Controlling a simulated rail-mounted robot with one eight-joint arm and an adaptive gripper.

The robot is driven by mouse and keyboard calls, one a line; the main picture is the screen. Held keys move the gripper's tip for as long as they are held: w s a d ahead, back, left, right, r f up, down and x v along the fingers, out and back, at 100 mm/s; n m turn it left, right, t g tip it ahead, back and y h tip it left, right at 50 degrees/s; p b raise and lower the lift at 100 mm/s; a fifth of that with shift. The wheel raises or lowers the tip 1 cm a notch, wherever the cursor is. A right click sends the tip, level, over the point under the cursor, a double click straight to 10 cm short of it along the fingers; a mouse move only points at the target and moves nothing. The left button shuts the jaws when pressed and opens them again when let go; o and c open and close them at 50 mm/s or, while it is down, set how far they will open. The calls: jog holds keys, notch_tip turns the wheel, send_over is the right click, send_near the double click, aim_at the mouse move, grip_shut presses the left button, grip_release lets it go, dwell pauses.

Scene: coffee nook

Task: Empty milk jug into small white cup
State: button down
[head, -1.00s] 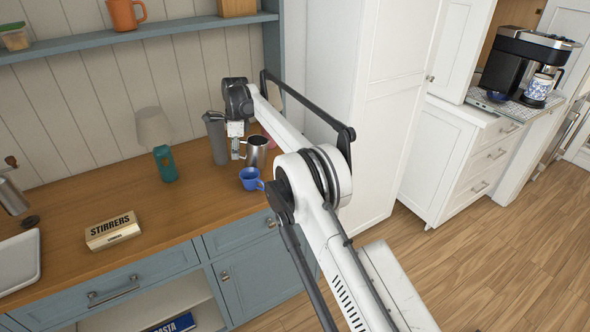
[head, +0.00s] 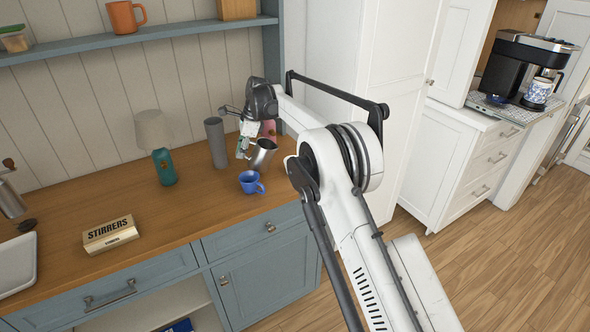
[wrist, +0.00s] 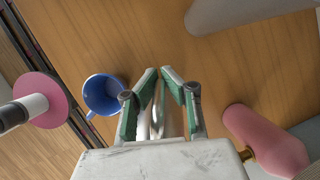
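The metal milk jug (head: 264,152) is tilted above or at the wooden counter in the head view, its top leaning right. My gripper (head: 244,141) is at its left, on the handle side. In the wrist view my gripper (wrist: 160,84) has its green-padded fingers close together around a shiny metal strip, which looks like the jug handle; most of the jug is hidden there. A small blue cup (head: 250,183) stands on the counter in front of the jug. It also shows left of the fingers in the wrist view (wrist: 104,95). I see no small plain white cup.
A grey tumbler (head: 216,143) stands left of my gripper. A pink bottle (wrist: 264,140) is close on the right in the wrist view. The counter's front middle is clear.

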aim_at(255, 144)
jog(key=shift+w+d+b, duration=0.15)
jog(key=shift+d+b, duration=0.05)
jog(key=shift+d, duration=0.7)
jog(key=shift+w+d+b, duration=0.15)
jog(key=shift+d+b, duration=0.05)
jog(key=shift+d, duration=0.65)
jog(key=shift+d+r, duration=0.2)
jog(key=shift+d, duration=0.05)
jog(key=shift+d+r+y, duration=0.15)
jog(key=shift+r+y, duration=0.05)
jog(key=shift+y, duration=0.1)
jog(key=shift+d+r, duration=0.15)
jog(key=shift+r, duration=0.1)
